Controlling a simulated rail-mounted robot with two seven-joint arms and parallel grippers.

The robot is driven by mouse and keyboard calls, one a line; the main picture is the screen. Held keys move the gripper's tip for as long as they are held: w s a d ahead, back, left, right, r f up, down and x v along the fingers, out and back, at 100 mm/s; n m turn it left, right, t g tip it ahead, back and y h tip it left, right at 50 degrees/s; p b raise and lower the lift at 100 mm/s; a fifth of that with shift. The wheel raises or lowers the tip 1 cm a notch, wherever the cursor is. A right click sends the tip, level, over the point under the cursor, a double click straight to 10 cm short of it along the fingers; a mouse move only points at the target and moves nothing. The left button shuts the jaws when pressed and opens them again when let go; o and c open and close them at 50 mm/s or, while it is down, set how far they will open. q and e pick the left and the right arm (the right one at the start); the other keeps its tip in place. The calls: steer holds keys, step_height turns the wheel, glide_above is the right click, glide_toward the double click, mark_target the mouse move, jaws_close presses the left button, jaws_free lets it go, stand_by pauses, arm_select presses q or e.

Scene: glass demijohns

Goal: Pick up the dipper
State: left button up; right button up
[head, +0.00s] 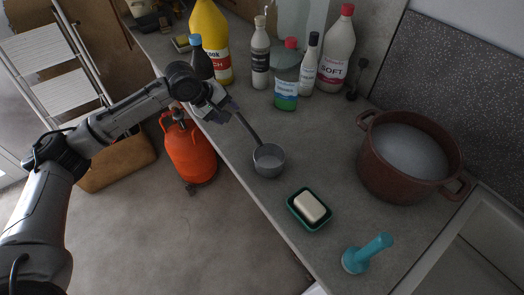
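The dipper is a grey metal cup (268,160) with a long dark handle (248,129) that slants up and to the left. The cup is at the counter's front edge, and I cannot tell whether it touches the counter. My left gripper (226,110) is at the upper end of the handle, with its fingers around or right beside it. The fingers are small and dark, so their closure on the handle is unclear. My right gripper is out of view.
A brown pot (408,160) of cloudy liquid stands right. Bottles, including a yellow one (211,40) and a green one (286,88), stand behind. An orange gas cylinder (190,150) is on the floor.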

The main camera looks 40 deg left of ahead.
mark_target(245, 126)
arm_select(q)
steer(key=b+x, duration=0.1)
steer(key=x, duration=0.7)
steer(key=shift+d+f, duration=0.1)
steer(key=shift+f, duration=0.15)
steer(key=shift+b+x, duration=0.9)
steer(key=shift+x, duration=1.75)
steer(key=shift+s+f, duration=0.1)
jaws_close()
